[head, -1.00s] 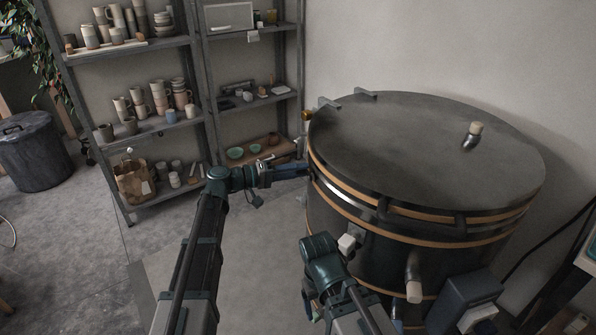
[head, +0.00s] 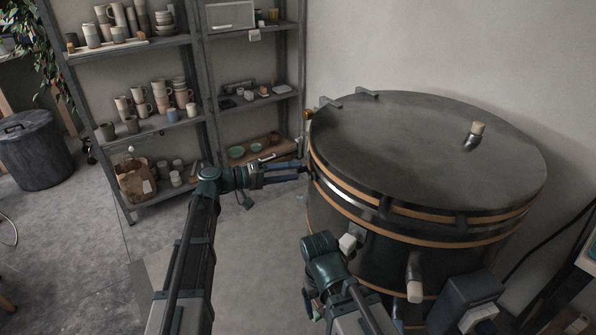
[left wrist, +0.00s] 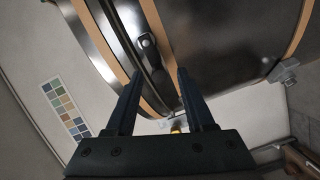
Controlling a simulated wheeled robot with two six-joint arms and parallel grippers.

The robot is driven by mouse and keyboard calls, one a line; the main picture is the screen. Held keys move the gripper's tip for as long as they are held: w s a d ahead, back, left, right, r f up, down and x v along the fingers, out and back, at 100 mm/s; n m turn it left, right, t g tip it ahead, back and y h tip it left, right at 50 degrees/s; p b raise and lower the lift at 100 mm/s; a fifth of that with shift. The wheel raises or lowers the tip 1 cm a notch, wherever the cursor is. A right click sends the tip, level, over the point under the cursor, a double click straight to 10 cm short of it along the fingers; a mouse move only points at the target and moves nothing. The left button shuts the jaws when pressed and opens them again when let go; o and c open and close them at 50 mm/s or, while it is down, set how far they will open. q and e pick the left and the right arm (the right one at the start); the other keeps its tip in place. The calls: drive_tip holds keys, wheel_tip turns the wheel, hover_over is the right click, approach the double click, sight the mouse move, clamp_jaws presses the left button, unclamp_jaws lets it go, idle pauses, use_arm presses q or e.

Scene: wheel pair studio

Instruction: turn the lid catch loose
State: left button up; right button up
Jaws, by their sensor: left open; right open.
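The round dark kiln (head: 330,230) with orange bands stands at the right, its flat lid (head: 420,140) down. In the left wrist view, a small dark catch with a rounded, looped end (left wrist: 150,48) sits on the kiln's side by the bands. My left gripper (head: 304,171) is open and empty beside the kiln's left side. In the left wrist view its fingertips (left wrist: 158,74) point toward the catch, apart from it and on either side below it. My right gripper (head: 312,303) is low in front of the kiln, mostly hidden by its own wrist.
A lid handle (head: 474,134) stands up from the lid. A pale-tipped peg (head: 414,290) juts from the kiln's front, near a dark box (head: 468,298). Shelves (head: 210,100) with pottery stand behind my left arm. The floor (head: 95,270) at left is mostly clear.

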use_arm(q)
drive_tip(key=v, duration=1.1)
drive_tip(key=shift+p, duration=0.35)
drive_tip(key=shift+f, duration=0.1)
drive_tip(key=s+d+f+m+g+y, duration=0.2)
drive_tip(key=s+d+f+g+y, duration=0.4)
drive_tip(key=s+d+f, duration=0.65)
drive_tip(key=s+a+f+m+y, duration=0.1)
drive_tip(key=s+a+f+y, duration=0.25)
drive_tip(key=s+y, duration=0.3)
drive_tip(key=s+a+f+m+y, duration=0.1)
drive_tip(key=s+a+f+y, duration=0.1)
drive_tip(key=s+f+y, duration=0.4)
wheel_tip(320, 180, up, 28)
drive_tip(key=h+p, duration=0.1)
drive_tip(key=p, duration=2.5)
drive_tip(key=shift+s+d, duration=0.25)
drive_tip(key=shift+d, duration=0.05)
drive_tip(key=shift+o, duration=0.3)
drive_tip(key=shift+f, duration=0.15)
